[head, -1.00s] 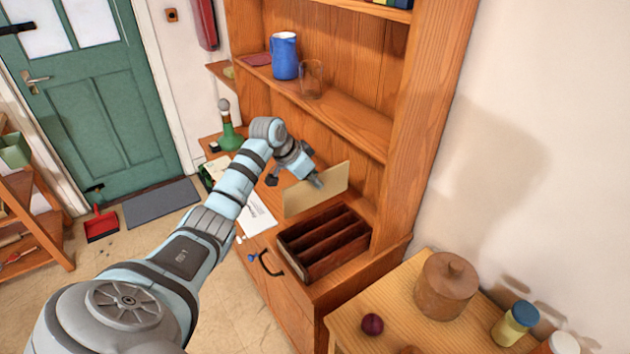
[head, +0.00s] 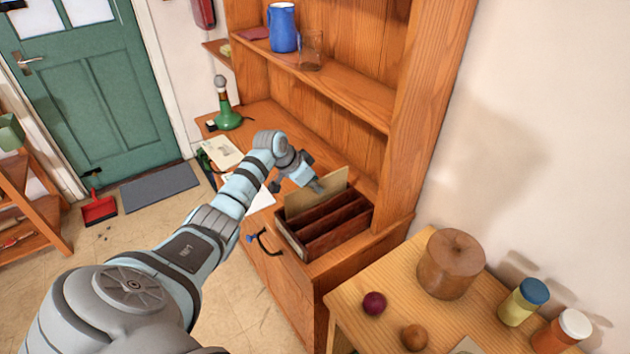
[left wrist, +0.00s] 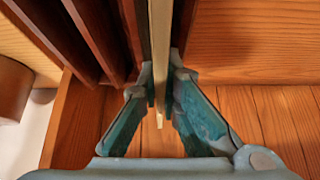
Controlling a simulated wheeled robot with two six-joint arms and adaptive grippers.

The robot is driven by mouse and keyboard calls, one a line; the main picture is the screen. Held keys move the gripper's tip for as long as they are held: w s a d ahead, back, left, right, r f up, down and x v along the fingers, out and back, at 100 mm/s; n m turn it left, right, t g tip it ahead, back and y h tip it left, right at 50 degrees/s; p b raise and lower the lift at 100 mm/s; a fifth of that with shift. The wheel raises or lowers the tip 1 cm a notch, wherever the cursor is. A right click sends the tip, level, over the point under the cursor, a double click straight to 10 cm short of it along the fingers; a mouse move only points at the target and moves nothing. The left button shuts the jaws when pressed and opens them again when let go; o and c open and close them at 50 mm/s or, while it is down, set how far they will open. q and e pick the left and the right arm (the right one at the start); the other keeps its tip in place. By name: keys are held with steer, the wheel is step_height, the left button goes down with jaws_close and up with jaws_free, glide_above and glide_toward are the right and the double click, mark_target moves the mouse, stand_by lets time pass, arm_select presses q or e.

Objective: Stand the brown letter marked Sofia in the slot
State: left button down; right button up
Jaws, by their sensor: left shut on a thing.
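The brown letter (head: 331,187) is tan and upright, at the far side of the dark wooden letter rack (head: 328,229). The rack hides its lower edge in the head view. My left gripper (head: 316,187) is shut on the letter near its upper part. In the left wrist view the letter (left wrist: 160,35) is edge-on between the two fingers (left wrist: 160,85). There it lies between a dark divider of the rack (left wrist: 92,30) on the left and a thin dark wall on the right. How deep it sits I cannot tell. No name shows on it. My right gripper is not in view.
The rack stands on the cabinet's wooden ledge, below a shelf with a blue jug (head: 283,27) and a glass (head: 311,50). White papers (head: 222,152) and a green bottle-shaped object (head: 226,108) are left of it. A side table (head: 395,307) holds a round brown pot (head: 451,265).

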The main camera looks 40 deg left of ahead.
arm_select(q)
steer(key=shift+f, duration=0.65)
steer(key=c, duration=1.7)
jaws_free()
steer(key=v, duration=1.2)
